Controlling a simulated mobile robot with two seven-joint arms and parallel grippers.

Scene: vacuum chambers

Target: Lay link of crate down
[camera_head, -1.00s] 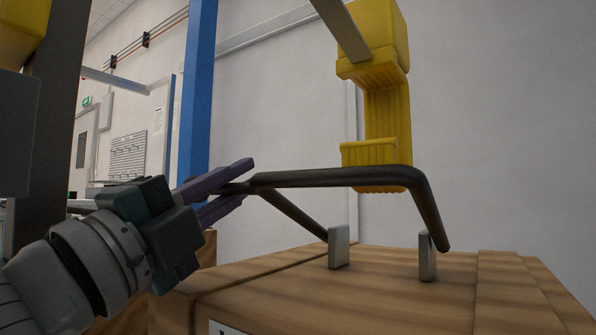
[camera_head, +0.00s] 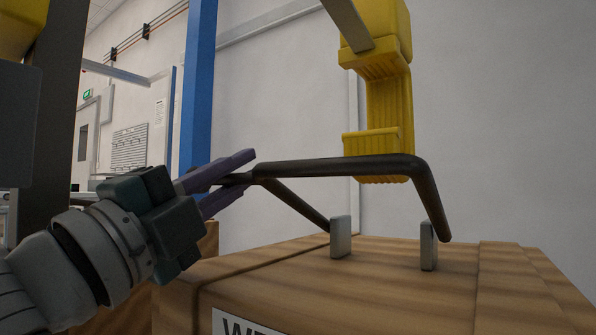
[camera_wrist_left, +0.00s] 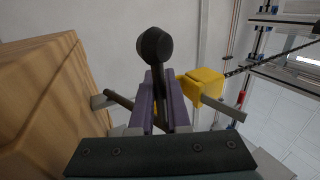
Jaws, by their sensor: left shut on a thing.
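The link (camera_head: 340,167) is a dark bent bar above the wooden crate (camera_head: 380,300). Its two legs come down to two small metal lugs (camera_head: 341,237) on the crate top, and it stands up at a slant. My left gripper (camera_head: 245,172) has purple fingers shut on the link at its left end. In the left wrist view, the dark link (camera_wrist_left: 153,45) rises between the fingers (camera_wrist_left: 160,95), with the crate (camera_wrist_left: 40,105) at the left. My right gripper is not in view.
A large yellow hook (camera_head: 390,100) hangs close behind the link's top bar and is partly covered by it. It also shows in the left wrist view (camera_wrist_left: 205,85). A blue post (camera_head: 198,90) stands behind, at the left. The crate top around the lugs is clear.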

